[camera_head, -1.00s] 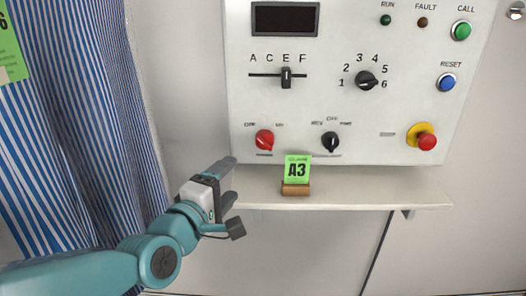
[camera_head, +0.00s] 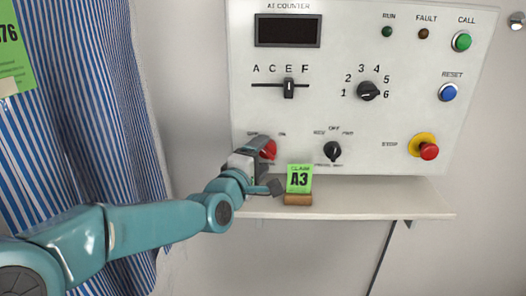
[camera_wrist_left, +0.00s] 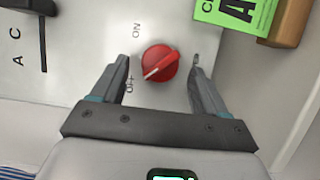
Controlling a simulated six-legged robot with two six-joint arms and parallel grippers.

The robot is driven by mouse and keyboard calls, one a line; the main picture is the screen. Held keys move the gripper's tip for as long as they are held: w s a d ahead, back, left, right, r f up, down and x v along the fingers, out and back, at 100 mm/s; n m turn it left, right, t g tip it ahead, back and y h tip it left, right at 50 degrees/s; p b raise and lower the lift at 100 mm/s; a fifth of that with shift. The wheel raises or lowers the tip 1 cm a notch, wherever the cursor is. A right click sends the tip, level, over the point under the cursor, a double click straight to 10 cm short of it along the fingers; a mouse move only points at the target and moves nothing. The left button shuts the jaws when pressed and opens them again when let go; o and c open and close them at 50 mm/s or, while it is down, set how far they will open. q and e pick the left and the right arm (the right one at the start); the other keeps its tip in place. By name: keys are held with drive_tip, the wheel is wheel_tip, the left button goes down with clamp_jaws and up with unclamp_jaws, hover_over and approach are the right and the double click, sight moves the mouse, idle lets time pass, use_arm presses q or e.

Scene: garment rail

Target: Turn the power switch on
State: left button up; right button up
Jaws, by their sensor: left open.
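The power switch is a red rotary knob (camera_head: 269,151) at the lower left of the white panel (camera_head: 420,90), partly hidden by my gripper in the head view. In the left wrist view the red knob (camera_wrist_left: 160,64) shows whole, with its white pointer line toward the OFF label (camera_wrist_left: 130,85); the ON label (camera_wrist_left: 137,30) is above it to the left. My left gripper (camera_head: 258,149) is at the panel, open, with a finger on either side of the knob and a visible gap on both sides. My right gripper is not in view.
A shelf (camera_head: 400,198) juts out below the panel. A green A3 card (camera_head: 299,179) in a wooden holder (camera_head: 297,200) stands on it, close to the right of my left gripper. A black selector (camera_head: 332,151) is right of the red knob. A striped garment (camera_head: 90,130) hangs at left.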

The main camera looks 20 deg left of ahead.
use_arm(q)
drive_tip(key=shift+w+d, duration=0.1)
drive_tip(key=shift+w, duration=0.75)
drive_tip(key=c, duration=1.1)
drive_tip(key=shift+o, duration=0.2)
